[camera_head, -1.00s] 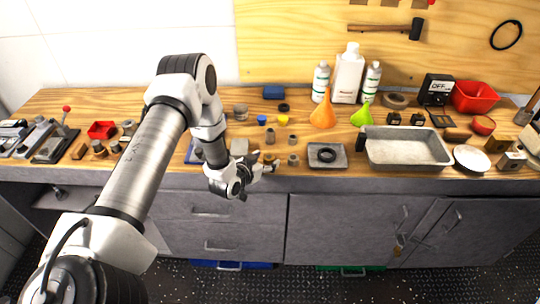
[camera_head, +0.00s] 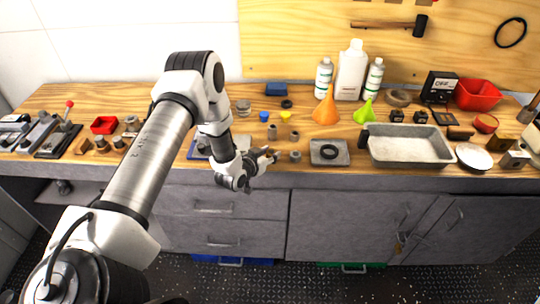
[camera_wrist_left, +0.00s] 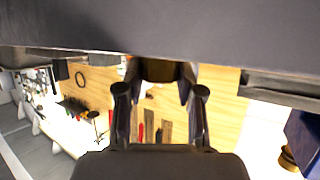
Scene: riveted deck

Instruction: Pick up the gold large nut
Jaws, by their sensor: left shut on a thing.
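My left gripper (camera_head: 270,156) is near the front edge of the workbench, left of the square grey tray. Its fingers are shut on the gold large nut, which shows in the left wrist view as a dark brownish-gold block (camera_wrist_left: 158,70) between the two fingertips. In the head view the nut is small and mostly covered by the fingers. I cannot tell how far it is above the bench top. My right gripper is not in view.
Grey cylindrical pieces (camera_head: 295,156) stand close to the gripper on the wooden bench (camera_head: 215,97). A square tray with a black ring (camera_head: 329,152) lies to the right, then a large metal pan (camera_head: 408,146). An orange funnel (camera_head: 326,108) and white bottles (camera_head: 350,72) stand behind.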

